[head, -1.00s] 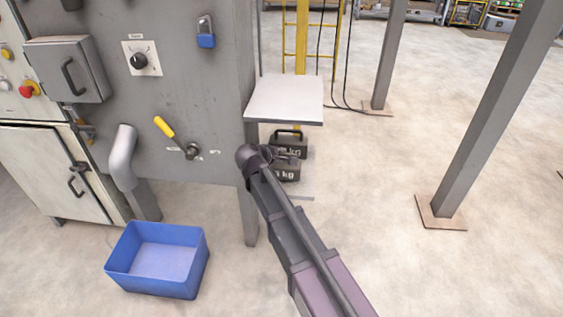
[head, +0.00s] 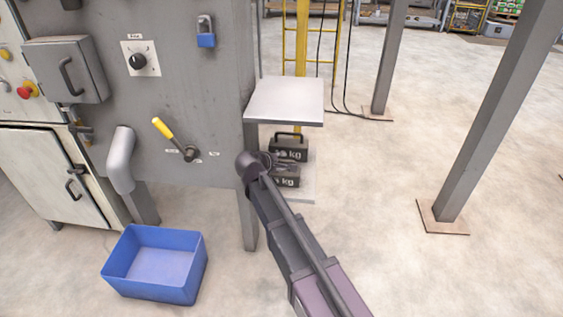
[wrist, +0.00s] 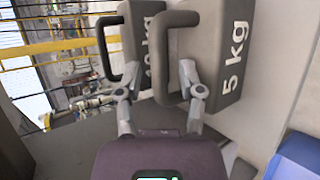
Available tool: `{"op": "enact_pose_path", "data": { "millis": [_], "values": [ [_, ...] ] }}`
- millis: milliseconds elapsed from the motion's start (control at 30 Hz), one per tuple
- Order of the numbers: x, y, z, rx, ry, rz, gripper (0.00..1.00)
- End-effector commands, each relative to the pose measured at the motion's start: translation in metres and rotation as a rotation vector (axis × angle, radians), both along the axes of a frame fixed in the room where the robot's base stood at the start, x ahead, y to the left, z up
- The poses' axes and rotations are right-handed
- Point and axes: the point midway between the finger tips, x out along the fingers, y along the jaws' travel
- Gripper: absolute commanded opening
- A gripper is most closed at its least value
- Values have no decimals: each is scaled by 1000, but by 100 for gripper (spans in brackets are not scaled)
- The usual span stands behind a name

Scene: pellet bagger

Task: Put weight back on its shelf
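The 5 kg weight (head: 286,179) is a dark grey block with a loop handle, on a low light plate (head: 306,190) under the square shelf. In the wrist view, the 5 kg weight (wrist: 232,50) is at upper right, its handle between my fingers. My gripper (wrist: 160,78) is open, with a gap visible on each side of the handle. In the head view my gripper (head: 280,163) is at the weight and partly covers it. The 10 kg weight (head: 289,153) is just behind, and in the wrist view this weight (wrist: 146,40) is left of the 5 kg one.
The light square shelf (head: 285,97) overhangs the weights. The grey machine (head: 215,105) and its leg (head: 248,222) are close on the left. A blue bin (head: 155,268) is on the floor. A grey post (head: 480,120) is at right, with clear floor between.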

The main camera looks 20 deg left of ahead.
Motion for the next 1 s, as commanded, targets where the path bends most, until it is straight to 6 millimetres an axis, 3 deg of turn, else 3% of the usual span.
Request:
{"op": "enact_pose_path", "data": {
  "millis": [500,1000],
  "values": [
    [-1,-1,5,-1,0,-1,53],
    [-56,13,41,-1,0,1,53]
  ]
}}
